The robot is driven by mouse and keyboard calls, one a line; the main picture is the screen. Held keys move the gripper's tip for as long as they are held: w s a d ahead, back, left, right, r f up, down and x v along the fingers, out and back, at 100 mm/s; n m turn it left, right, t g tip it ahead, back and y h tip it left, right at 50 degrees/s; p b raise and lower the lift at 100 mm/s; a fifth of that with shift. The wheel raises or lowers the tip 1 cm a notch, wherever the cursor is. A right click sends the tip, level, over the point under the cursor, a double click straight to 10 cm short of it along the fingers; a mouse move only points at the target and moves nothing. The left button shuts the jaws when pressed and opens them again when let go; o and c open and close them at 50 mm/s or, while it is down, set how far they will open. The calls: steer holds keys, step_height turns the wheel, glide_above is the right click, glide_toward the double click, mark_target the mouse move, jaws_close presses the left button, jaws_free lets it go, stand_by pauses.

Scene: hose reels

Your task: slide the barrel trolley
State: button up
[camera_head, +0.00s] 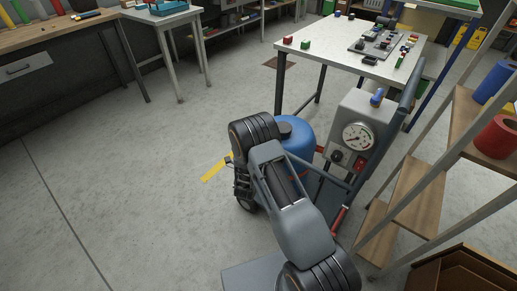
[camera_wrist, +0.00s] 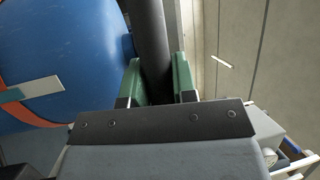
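The barrel trolley shows as a blue barrel (camera_head: 298,137) with a dark cap, partly hidden behind my arm in the head view. A grey box with a round gauge (camera_head: 357,136) and a blue-grey bar (camera_head: 405,100) stand just right of it; I cannot tell whether they belong to the trolley. In the wrist view the blue barrel (camera_wrist: 60,60) with a white and orange marking fills the left side. My gripper (camera_wrist: 160,80) has its green fingers on both sides of a dark bar (camera_wrist: 152,35) beside the barrel, seemingly touching it. My arm hides the fingers in the head view.
A white-topped table (camera_head: 350,58) with small parts stands behind the barrel. A wooden shelf rack (camera_head: 420,195) with a red roll (camera_head: 497,137) is close on the right. A workbench (camera_head: 60,32) is at the upper left. The grey floor on the left is clear.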

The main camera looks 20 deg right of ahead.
steer(key=o, duration=0.5)
steer(key=shift+a, duration=0.1)
steer(key=shift+c, duration=0.2)
steer(key=v, duration=1.3)
steer(key=shift+s+a+p, duration=0.25)
steer(key=shift+s+p, duration=0.05)
steer(key=shift+p, duration=0.1)
steer(key=shift+f, duration=0.2)
